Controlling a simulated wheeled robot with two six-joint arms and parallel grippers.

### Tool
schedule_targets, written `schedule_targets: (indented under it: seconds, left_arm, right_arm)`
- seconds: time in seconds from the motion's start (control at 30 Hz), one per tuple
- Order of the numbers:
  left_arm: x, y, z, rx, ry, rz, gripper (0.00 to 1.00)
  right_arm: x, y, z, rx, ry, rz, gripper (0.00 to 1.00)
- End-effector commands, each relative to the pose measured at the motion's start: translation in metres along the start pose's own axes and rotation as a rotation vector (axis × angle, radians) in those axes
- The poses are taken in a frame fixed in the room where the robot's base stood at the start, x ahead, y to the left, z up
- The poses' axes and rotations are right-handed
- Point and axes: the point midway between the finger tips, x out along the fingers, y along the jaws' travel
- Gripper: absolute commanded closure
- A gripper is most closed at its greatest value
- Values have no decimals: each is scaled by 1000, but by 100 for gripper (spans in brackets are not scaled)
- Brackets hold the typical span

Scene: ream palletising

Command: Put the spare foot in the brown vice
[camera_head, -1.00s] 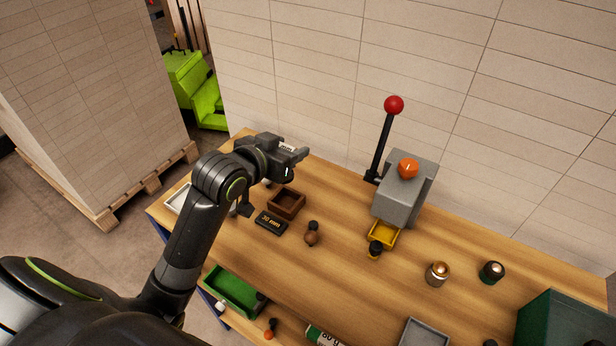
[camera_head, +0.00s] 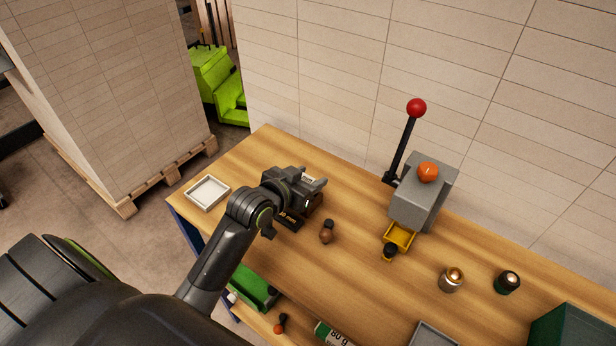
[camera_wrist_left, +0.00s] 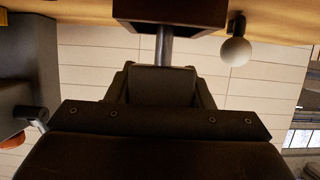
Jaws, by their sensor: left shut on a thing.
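The brown vice (camera_head: 316,203), a small box-like block, stands on the wooden bench and is partly covered by my left gripper (camera_head: 314,184). It also shows at the top of the left wrist view (camera_wrist_left: 172,12). My left gripper is shut on a grey rod-like piece (camera_wrist_left: 164,45), which I take to be the spare foot. The piece's far end meets the brown vice in the left wrist view; I cannot tell whether it is inside. My right gripper is not in view.
A grey press (camera_head: 418,205) with a red-tipped lever and yellow tray (camera_head: 399,236) is farther right. A white tray (camera_head: 207,192) sits at the left.

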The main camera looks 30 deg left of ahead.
Motion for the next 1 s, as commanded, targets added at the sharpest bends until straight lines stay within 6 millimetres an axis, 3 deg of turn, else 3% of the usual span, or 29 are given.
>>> schedule_targets:
  seconds: [0.13, 0.17, 0.33, 0.73, 1.0]
  left_arm:
    - [1, 0, 2, 0, 1, 0, 81]
    - [1, 0, 3, 0, -1, 0, 52]
    - [1, 0, 2, 0, 0, 0, 31]
    - [-5, 0, 0, 2, 1, -1, 31]
    - [-48, -1, 0, 4, 1, -1, 31]
  right_arm:
    - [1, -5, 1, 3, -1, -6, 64]
    - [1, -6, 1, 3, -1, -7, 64]
    - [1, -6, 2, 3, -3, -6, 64]
    - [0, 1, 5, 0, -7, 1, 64]
    - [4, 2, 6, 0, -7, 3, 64]
